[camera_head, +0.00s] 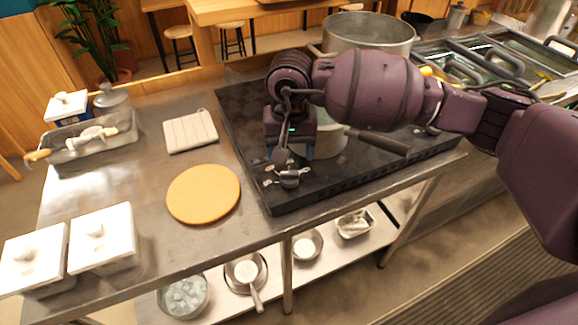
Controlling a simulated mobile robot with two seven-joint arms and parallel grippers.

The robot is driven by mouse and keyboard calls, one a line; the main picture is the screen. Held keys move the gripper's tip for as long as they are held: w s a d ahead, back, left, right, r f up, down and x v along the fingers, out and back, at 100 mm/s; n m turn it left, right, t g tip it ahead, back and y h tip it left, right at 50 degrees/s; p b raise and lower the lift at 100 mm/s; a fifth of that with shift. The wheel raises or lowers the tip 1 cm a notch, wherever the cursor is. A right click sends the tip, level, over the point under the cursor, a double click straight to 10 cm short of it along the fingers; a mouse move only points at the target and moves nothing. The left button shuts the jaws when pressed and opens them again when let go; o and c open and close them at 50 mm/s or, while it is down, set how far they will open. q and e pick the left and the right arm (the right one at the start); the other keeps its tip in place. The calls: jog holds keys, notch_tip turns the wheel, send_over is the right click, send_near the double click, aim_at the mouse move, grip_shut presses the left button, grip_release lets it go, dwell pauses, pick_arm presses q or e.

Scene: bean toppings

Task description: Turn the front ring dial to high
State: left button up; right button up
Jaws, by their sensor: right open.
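The black stove (245,120) sits on the steel counter. A small silver dial (290,179) is on the stove's top near its front left corner, with small pale marks beside it. I cannot read its setting. My right gripper (288,158) points down just above and behind this dial, with its jaws open and nothing seen between them. Its fingers partly overlap the dial's area, so I cannot tell whether they touch it. My left gripper is out of view.
A pan with a dark handle (378,142) sits on the stove beside my gripper, partly hidden. A large pot (368,35) stands behind my right arm. A round wooden board (203,194), a beige folded cloth (190,131) and white lidded containers (102,238) lie to the left.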

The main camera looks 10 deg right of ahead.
aim_at(290, 171)
jog(key=shift+f, duration=2.75)
jog(key=c, duration=0.9)
